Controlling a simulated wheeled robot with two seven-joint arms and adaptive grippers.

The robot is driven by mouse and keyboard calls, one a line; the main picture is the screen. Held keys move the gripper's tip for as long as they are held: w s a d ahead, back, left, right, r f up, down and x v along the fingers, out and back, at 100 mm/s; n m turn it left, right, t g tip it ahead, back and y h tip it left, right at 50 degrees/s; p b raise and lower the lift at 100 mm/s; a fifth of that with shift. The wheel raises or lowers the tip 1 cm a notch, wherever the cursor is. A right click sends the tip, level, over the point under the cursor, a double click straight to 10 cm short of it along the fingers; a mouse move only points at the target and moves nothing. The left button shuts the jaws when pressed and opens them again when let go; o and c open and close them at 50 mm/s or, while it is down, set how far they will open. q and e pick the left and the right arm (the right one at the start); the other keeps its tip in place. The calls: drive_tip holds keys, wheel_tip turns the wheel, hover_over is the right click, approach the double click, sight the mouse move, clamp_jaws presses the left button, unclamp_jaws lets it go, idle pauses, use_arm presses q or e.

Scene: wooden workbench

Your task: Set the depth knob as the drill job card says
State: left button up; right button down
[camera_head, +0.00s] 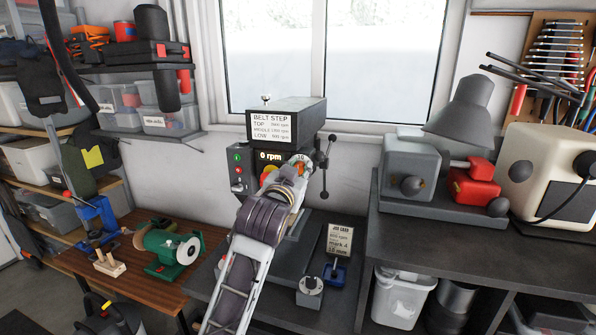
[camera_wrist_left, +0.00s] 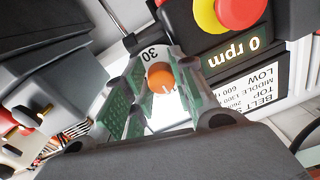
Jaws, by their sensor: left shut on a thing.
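The depth knob (camera_wrist_left: 160,77) is orange with a pale pointer line, set on a white dial (camera_wrist_left: 152,55) where I read 30, upside down in the left wrist view. My left gripper (camera_wrist_left: 158,88) is shut on it, with green-padded fingers on either side. In the head view my left gripper (camera_head: 297,172) covers most of the knob at the drill press (camera_head: 286,120). The job card (camera_head: 340,240) stands on the bench at right of my arm; I make out "mark 4", and its other lines are too small to read surely. My right gripper is out of view.
The drill display (camera_head: 270,156) reads 0 rpm, beside a red and yellow stop button (camera_wrist_left: 238,12). A belt-step sign (camera_head: 269,124) is on the drill head. The feed handle (camera_head: 325,160) is close on the right.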

use_arm(q)
drive_tip(key=shift+f, duration=0.2)
drive_tip(key=o, duration=1)
drive_tip(key=shift+r, duration=0.1)
drive_tip(key=shift+v, duration=6)
